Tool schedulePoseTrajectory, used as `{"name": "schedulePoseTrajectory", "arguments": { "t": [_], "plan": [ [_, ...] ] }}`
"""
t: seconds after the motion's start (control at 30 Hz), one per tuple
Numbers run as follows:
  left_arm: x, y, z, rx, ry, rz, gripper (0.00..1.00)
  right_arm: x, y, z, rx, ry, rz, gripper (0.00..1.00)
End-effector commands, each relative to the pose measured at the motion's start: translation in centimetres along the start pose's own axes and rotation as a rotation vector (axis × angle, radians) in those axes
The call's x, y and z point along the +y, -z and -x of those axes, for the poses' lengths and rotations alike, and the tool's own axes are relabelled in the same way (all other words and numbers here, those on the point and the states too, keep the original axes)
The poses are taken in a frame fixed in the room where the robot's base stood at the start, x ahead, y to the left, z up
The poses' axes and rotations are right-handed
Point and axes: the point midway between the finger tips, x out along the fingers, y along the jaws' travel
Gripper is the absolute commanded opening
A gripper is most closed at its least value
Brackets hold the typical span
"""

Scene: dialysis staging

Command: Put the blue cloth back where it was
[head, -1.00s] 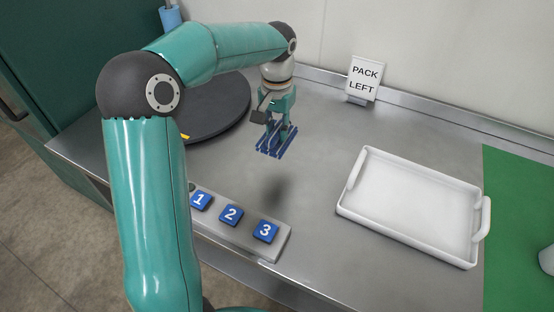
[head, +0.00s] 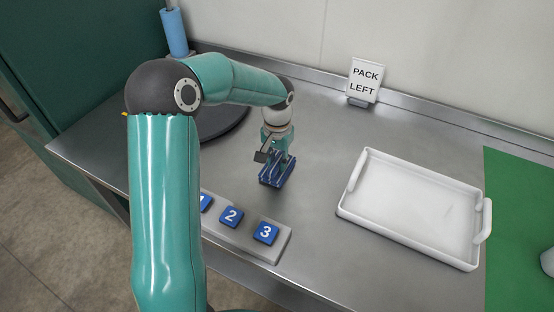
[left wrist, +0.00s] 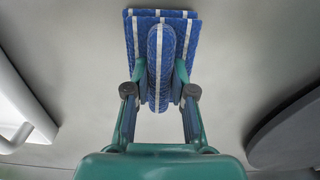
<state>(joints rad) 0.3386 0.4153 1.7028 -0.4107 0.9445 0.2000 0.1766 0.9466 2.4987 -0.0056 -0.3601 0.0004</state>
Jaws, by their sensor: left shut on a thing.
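The blue cloth (head: 277,174) is dark blue with pale stripes, and folded. In the head view it is low over the steel counter, between the round dark disc and the white tray; I cannot tell whether it touches the counter. My left gripper (head: 276,160) is above it, pointing down, shut on it. In the left wrist view the cloth (left wrist: 160,60) is pinched upward between the two fingers of the gripper (left wrist: 161,85), with its folded layers spreading beyond them. My right gripper is not in view.
A white tray (head: 358,210) with handles stands to the right, beside a green mat (head: 510,240). A "PACK LEFT" sign (head: 363,80) stands at the back. A panel with blue numbered buttons (head: 265,232) lies at the front. The dark disc (head: 222,122) is partly hidden behind my left arm.

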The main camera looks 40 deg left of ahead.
Motion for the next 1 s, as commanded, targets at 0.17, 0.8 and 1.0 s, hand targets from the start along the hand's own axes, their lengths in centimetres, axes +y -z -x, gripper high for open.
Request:
{"name": "schedulePoseTrajectory", "arguments": {
  "t": [0.17,0.8,1.0],
  "plan": [
    [0.0,0.0,-0.2,0.0,0.0,0.0,0.29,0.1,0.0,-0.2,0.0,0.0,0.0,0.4],
    [0.0,0.1,1.6,0.003,0.001,0.0,0.49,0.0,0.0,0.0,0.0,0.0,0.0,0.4],
    [0.1,0.1,5.4,0.005,0.0,-0.001,0.49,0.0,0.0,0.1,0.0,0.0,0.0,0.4]
  ]
}}
